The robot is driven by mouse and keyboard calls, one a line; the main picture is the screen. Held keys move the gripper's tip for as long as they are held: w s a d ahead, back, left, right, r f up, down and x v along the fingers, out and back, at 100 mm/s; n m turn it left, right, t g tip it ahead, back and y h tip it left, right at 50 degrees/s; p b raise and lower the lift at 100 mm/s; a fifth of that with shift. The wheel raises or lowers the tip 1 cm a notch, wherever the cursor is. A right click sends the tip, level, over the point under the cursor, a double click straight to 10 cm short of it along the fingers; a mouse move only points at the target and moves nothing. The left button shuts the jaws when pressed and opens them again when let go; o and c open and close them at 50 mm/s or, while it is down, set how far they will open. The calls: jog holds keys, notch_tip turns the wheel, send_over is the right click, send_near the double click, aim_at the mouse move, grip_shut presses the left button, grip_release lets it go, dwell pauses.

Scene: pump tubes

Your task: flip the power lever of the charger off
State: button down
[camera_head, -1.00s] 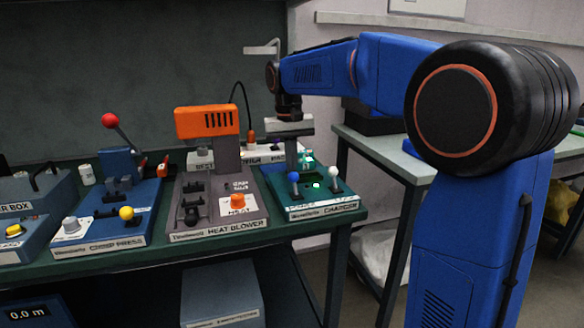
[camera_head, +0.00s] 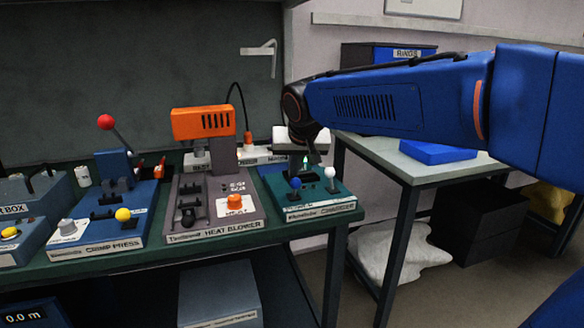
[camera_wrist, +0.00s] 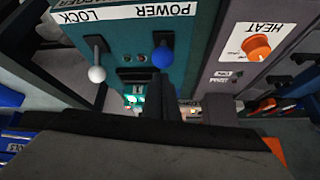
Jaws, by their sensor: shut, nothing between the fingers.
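The teal charger (camera_head: 318,202) stands at the right end of the bench. Its blue-knobbed power lever (camera_head: 295,184) is at the left and a white-knobbed lever (camera_head: 331,173) at the right. In the wrist view the blue knob (camera_wrist: 162,57) lies by the POWER label (camera_wrist: 160,11), and the white knob (camera_wrist: 96,74) by the LOCK label (camera_wrist: 75,16). My gripper (camera_wrist: 160,83) is shut and empty, its dark fingertips close to the blue knob on its far side from the label. I cannot tell whether they touch. In the head view my gripper (camera_head: 308,160) is above the charger's rear.
The heat blower (camera_head: 217,200) with its orange head stands directly left of the charger. The crimp press (camera_head: 108,220) is farther left. A side table (camera_head: 400,162) with a blue item stands to the right, beyond a gap.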

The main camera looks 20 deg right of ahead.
jog(key=shift+r, duration=0.2)
jog(key=shift+r, duration=0.65)
